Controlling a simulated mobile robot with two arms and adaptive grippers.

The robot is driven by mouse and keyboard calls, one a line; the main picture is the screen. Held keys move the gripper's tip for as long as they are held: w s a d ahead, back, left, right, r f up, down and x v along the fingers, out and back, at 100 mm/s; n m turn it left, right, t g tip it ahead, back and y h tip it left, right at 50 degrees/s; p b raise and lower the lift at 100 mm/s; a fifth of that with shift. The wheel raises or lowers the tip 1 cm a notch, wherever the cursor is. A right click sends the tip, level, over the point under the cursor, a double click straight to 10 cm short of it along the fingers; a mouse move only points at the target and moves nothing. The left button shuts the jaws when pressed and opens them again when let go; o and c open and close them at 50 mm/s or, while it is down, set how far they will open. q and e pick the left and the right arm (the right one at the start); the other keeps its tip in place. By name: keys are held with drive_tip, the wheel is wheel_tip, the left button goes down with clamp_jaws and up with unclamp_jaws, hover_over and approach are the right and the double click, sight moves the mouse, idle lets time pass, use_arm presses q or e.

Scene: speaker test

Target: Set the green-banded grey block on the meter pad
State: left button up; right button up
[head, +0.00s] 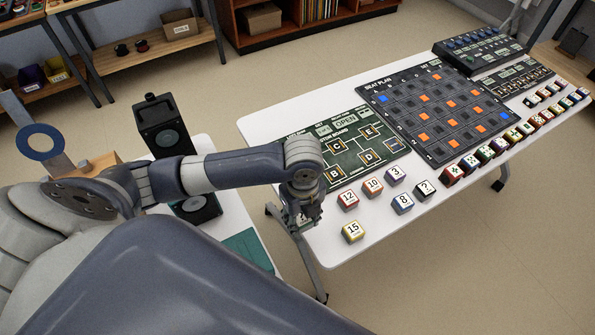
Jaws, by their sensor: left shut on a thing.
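My left gripper (303,216) points down by the left edge of the white table. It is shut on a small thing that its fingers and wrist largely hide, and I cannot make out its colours. I see no green-banded grey block plainly elsewhere. No pad is clearly marked as the meter pad. A flat teal patch (250,247) lies on the smaller white table at left, partly behind my arm. My right gripper is not in view.
A black speaker (162,125) stands behind my left arm.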

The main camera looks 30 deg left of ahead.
use_arm(q)
drive_tip(key=w+a, duration=0.2)
drive_tip(key=w, duration=0.2)
drive_tip(key=w+a+p, duration=0.1)
drive_tip(key=w+a, duration=0.1)
drive_tip(key=w, duration=0.2)
drive_tip(key=w+a+f, duration=0.1)
drive_tip(key=w+a, duration=0.1)
drive_tip(key=w, duration=0.2)
drive_tip(key=shift+w+f+p, duration=0.1)
drive_tip(key=shift+p, duration=0.2)
wheel_tip(320, 180, down, 2)
drive_tip(key=shift+f+p, duration=0.25)
drive_tip(key=shift+p, duration=0.1)
drive_tip(key=shift+f, duration=0.55)
drive_tip(key=shift+f, duration=0.2)
drive_tip(key=o, duration=1.1)
